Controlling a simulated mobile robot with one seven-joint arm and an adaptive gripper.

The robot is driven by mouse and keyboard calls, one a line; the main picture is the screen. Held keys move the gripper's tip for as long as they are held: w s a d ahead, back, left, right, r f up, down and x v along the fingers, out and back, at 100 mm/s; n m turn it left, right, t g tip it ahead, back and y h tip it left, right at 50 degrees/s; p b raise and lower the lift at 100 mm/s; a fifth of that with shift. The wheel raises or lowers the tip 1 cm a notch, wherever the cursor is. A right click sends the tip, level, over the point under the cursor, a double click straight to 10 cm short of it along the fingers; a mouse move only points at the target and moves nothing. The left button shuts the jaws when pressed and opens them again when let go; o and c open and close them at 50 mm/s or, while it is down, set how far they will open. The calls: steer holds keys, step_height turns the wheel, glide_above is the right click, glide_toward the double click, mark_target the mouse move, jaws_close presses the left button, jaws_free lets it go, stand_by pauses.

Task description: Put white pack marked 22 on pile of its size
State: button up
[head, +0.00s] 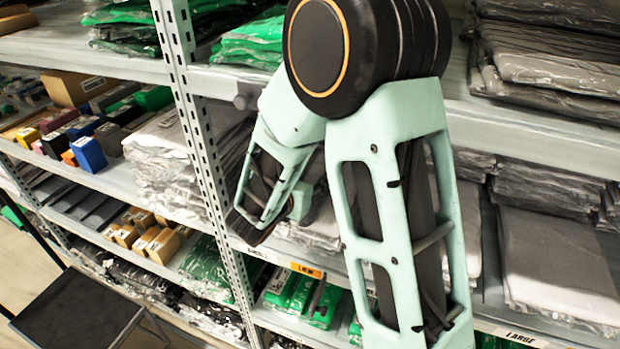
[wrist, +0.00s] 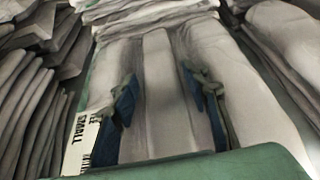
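In the wrist view my gripper (wrist: 165,98) has its two blue-padded fingers apart, over a pale white-grey pack (wrist: 158,60). A raised pale strip of it runs between the fingers, with no clear contact on either pad. A white label reading SMALL (wrist: 82,140) shows left of the fingers; I cannot tell whether it is on this pack. No 22 can be read in either view. In the head view my arm reaches into the middle shelf and hides the gripper. Pale packs show left of the post (head: 165,165) and under the arm (head: 318,232).
A perforated metal post (head: 195,125) stands left of my arm. The upper shelf edge (head: 535,128) is close above the reach. Grey-white packs (head: 555,260) lie right, above a LARGE label (head: 520,338). Small coloured boxes (head: 88,152) stand left, and a dark stool (head: 75,310) is below.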

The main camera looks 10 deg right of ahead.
steer(key=shift+o, duration=0.4)
steer(key=shift+r, duration=0.25)
steer(key=v, duration=1.2)
steer(key=shift+f, duration=0.15)
